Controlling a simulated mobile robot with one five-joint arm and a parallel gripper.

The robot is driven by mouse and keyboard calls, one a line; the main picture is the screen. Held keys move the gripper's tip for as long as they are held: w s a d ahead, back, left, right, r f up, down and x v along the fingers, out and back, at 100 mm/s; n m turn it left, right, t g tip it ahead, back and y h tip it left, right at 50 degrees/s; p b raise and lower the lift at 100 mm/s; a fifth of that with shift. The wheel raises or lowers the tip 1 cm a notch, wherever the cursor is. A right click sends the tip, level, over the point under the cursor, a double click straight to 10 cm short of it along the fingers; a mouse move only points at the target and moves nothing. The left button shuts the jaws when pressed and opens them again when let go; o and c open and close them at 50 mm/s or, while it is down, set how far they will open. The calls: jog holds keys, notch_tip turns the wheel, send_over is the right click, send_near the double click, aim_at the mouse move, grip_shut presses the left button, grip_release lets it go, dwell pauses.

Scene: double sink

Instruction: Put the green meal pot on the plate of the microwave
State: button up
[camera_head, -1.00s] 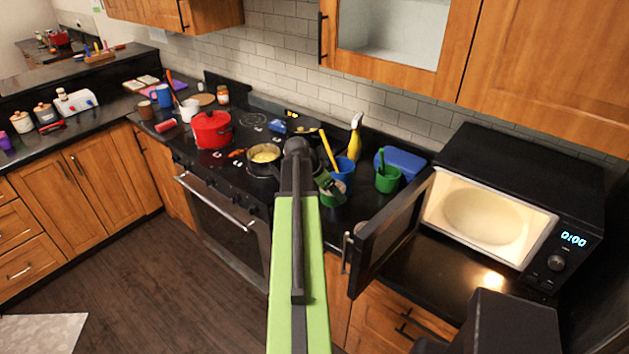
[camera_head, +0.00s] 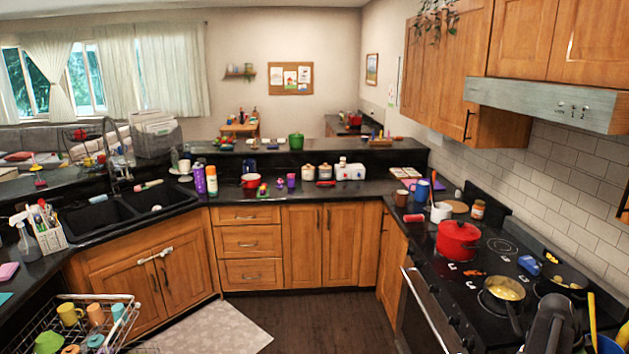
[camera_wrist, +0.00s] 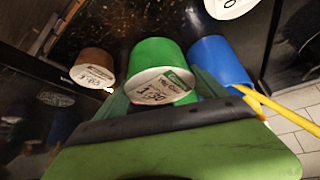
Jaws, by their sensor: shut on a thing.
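In the wrist view the green meal pot (camera_wrist: 160,56) is between the green fingers of my gripper (camera_wrist: 163,96). My gripper is shut on it. The pot's white labelled end faces the camera. A brown pot (camera_wrist: 95,76) with a similar white label is to its left, and a blue cup (camera_wrist: 220,62) is close on its right. In the head view a dark part of my arm shows at the lower right, but my gripper and the held pot are out of sight. The microwave and its plate are outside the head view.
A yellow utensil (camera_wrist: 272,108) sticks out by the blue cup. In the head view, a red pot (camera_head: 458,240) and a frying pan (camera_head: 506,292) stand on the stove. The double sink (camera_head: 115,212) and a wire dish rack (camera_head: 128,314) are left. The middle floor is clear.

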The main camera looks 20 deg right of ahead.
notch_tip(320, 180, up, 4)
jog(key=p, duration=0.3)
jog(key=shift+r, duration=0.1)
notch_tip(320, 180, down, 8)
jog(key=b, duration=0.8)
notch_tip(320, 180, up, 8)
jog(key=p, duration=0.7)
jog(key=shift+p, duration=0.35)
notch_tip(320, 180, down, 3)
jog(key=b, duration=0.2)
jog(key=shift+b, duration=0.35)
jog(key=shift+s+d, duration=0.1)
jog(key=shift+s+d+r, duration=0.1)
jog(key=shift+s+d, duration=0.1)
jog(key=shift+s, duration=0.45)
